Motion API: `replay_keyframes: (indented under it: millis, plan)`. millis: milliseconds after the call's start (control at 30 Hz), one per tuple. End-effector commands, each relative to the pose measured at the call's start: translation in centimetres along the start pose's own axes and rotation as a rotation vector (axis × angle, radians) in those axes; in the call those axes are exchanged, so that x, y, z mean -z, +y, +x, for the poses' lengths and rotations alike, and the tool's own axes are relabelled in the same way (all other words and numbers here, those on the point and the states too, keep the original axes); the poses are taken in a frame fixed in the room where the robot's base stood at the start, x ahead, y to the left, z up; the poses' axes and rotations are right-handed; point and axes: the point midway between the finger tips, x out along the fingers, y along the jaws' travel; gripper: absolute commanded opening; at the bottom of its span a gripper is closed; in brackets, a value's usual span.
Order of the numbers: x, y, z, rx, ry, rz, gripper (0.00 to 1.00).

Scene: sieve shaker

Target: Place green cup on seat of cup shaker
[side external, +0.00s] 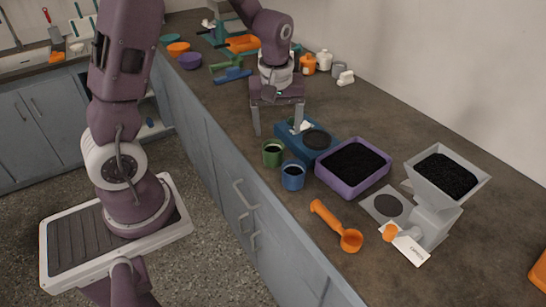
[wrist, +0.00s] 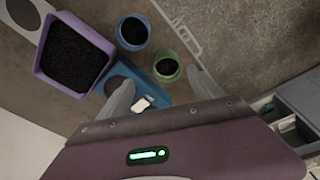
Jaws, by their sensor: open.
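The green cup (side external: 272,153) stands upright on the counter near its front edge, with dark material inside. In the wrist view the green cup (wrist: 167,67) lies ahead of and between my finger directions. My gripper (side external: 278,131) is open and empty, above the counter behind the green cup; its two fingers also show in the wrist view (wrist: 162,78). The cup shaker (side external: 291,151) is a blue base with a dark round seat (side external: 317,139) and a white part on it. The shaker (wrist: 152,91) is partly hidden by a finger in the wrist view. The seat looks empty.
A blue cup (side external: 293,176) with dark contents stands close beside the green cup. A purple tray (side external: 350,192) of dark grains is right of the shaker. An orange scoop (side external: 335,226) and a grey hopper machine (side external: 436,220) are farther right. Bottles (side external: 324,60) stand behind.

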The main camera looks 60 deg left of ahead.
Motion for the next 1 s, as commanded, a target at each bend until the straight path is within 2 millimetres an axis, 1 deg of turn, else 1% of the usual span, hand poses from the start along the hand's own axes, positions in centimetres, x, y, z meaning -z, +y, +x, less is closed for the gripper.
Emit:
replay_keyframes:
  millis: [33, 100, 200, 367, 500, 600, 800, 833, 900, 967, 1000]
  plan:
    - [0.6, -0.1, 1.8, 0.028, -0.003, -0.041, 0.75]
    - [1.1, -0.3, 3.2, 0.048, 0.001, -0.085, 0.75]
    - [1.4, -0.4, 4.6, 0.058, 0.002, -0.105, 0.75]
    - [1.2, -0.9, 6.9, 0.060, -0.002, -0.105, 0.75]
    - [1.1, -1.4, 9.6, 0.059, -0.001, -0.103, 0.75]
    - [1.1, -1.3, 10.6, 0.056, 0.000, -0.102, 0.75]
    - [1.1, -1.3, 10.7, 0.054, 0.001, -0.101, 0.75]
    - [1.1, -1.3, 10.7, 0.054, 0.001, -0.101, 0.73]
    - [1.1, -1.3, 10.7, 0.054, 0.001, -0.101, 0.59]
    - [1.1, -1.3, 10.7, 0.055, 0.001, -0.101, 0.47]
    - [1.1, -1.3, 10.7, 0.055, 0.001, -0.101, 0.40]
